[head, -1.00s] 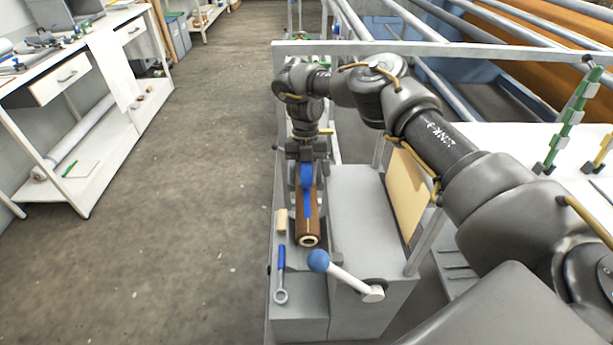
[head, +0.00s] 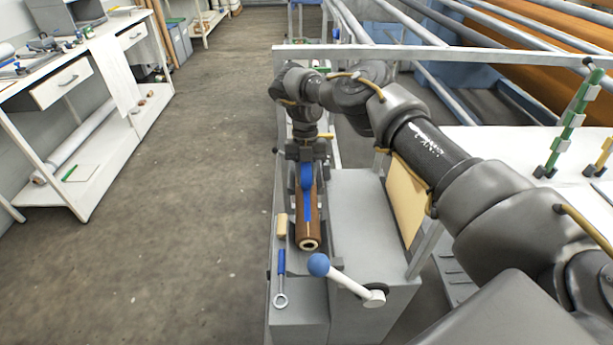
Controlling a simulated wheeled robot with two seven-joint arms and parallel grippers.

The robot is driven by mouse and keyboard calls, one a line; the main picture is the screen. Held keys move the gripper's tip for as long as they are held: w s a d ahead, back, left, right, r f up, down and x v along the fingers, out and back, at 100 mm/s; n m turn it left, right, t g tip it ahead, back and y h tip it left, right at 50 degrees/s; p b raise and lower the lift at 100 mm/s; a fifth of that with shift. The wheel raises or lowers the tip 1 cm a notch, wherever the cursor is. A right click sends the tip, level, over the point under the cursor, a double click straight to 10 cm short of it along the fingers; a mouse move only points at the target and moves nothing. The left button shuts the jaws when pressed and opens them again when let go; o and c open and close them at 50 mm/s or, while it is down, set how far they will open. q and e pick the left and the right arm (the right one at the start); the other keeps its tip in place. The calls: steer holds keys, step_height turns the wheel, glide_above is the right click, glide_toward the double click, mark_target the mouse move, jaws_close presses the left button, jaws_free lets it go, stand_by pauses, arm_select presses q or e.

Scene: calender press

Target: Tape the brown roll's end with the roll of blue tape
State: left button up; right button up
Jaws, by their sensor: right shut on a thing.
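The brown roll (head: 308,229) lies lengthwise on a narrow grey ledge of the press, its hollow end facing me. A blue strip (head: 307,213) runs along the top of the brown roll. My right gripper (head: 306,165) is above the far part of the roll, pointing down. It is shut on the roll of blue tape (head: 306,177), which sits at or just above the brown roll; I cannot tell if they touch. The gripper hides the roll's far end. My left gripper is not in view.
A blue-handled wrench (head: 281,275) and a small tan block (head: 282,224) lie left of the roll. A lever with a blue knob (head: 319,264) stands in front. A grey cabinet (head: 368,225) is to the right. A white workbench (head: 75,100) stands far left across open floor.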

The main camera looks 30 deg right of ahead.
steer(key=shift+f, duration=0.1)
steer(key=shift+w+d+b, duration=0.15)
steer(key=shift+w+b, duration=0.05)
steer(key=shift+b, duration=0.15)
steer(key=shift+w+d, duration=0.15)
steer(key=shift+w, duration=0.2)
steer(key=shift+r, duration=0.25)
step_height(320, 180, up, 6)
steer(key=p, duration=0.6)
steer(key=shift+f, duration=0.1)
